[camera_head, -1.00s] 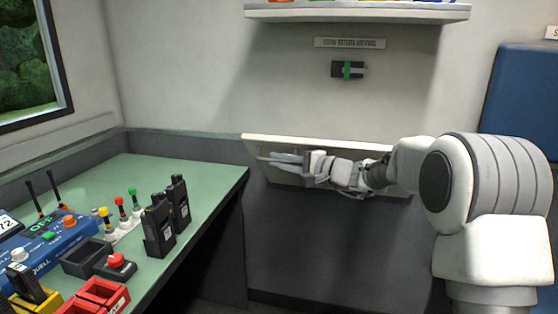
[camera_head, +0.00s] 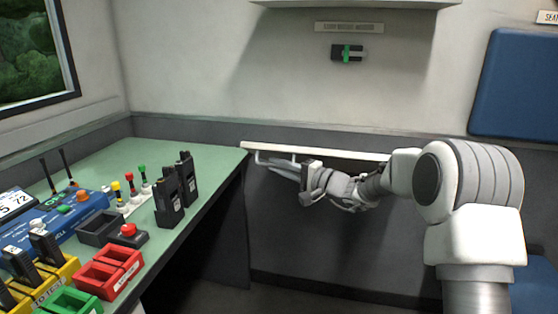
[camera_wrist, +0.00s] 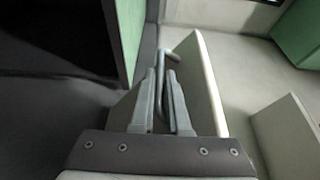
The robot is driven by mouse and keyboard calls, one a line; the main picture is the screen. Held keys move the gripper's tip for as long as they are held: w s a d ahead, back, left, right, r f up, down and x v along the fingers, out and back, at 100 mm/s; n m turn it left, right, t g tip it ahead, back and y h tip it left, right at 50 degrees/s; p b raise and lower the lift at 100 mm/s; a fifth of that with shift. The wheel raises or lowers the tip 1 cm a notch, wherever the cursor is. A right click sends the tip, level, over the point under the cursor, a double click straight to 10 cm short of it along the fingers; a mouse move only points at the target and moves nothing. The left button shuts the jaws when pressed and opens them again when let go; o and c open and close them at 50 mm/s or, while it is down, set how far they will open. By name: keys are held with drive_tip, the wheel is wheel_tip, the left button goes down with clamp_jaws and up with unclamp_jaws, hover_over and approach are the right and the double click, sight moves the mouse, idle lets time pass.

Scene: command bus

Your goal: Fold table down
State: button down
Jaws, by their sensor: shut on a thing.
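The wall table (camera_head: 225,147) is not clearly told apart at its left end from the desk; its white panel (camera_head: 330,154) shows nearly edge-on as a thin pale strip against the wall. A grey bar handle (camera_head: 259,158) sits under its left part. My gripper (camera_head: 284,166) reaches in from the right, just below the panel. In the wrist view, its two fingers (camera_wrist: 161,82) are closed around the grey handle (camera_wrist: 165,58), with the pale panel (camera_wrist: 203,85) just to the right. The panel's hinge is hidden.
A green desk (camera_head: 200,157) at left holds several radios (camera_head: 168,200), a blue console (camera_head: 70,222) and red bins (camera_head: 108,268). A black-and-green wall latch (camera_head: 347,53) is above the panel, under a shelf (camera_head: 355,4). A blue seat back (camera_head: 515,85) is at right. The floor below looks clear.

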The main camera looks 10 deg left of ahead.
wheel_tip(320, 180, down, 19)
drive_tip(key=s+n+y, duration=0.2)
drive_tip(key=s+n, duration=0.1)
drive_tip(key=n, duration=0.3)
drive_tip(key=shift+f+n+y, duration=0.15)
drive_tip(key=shift+n+y, duration=0.25)
drive_tip(key=shift+f, duration=0.1)
drive_tip(key=c, duration=1.1)
unclamp_jaws()
drive_tip(key=shift+f, duration=0.15)
drive_tip(key=shift+o, duration=1)
drive_tip(key=shift+a, duration=0.1)
drive_tip(key=p+v, duration=0.3)
drive_tip(key=v, duration=1.4)
drive_tip(key=shift+d+p, duration=0.3)
drive_tip(key=shift+p, duration=0.1)
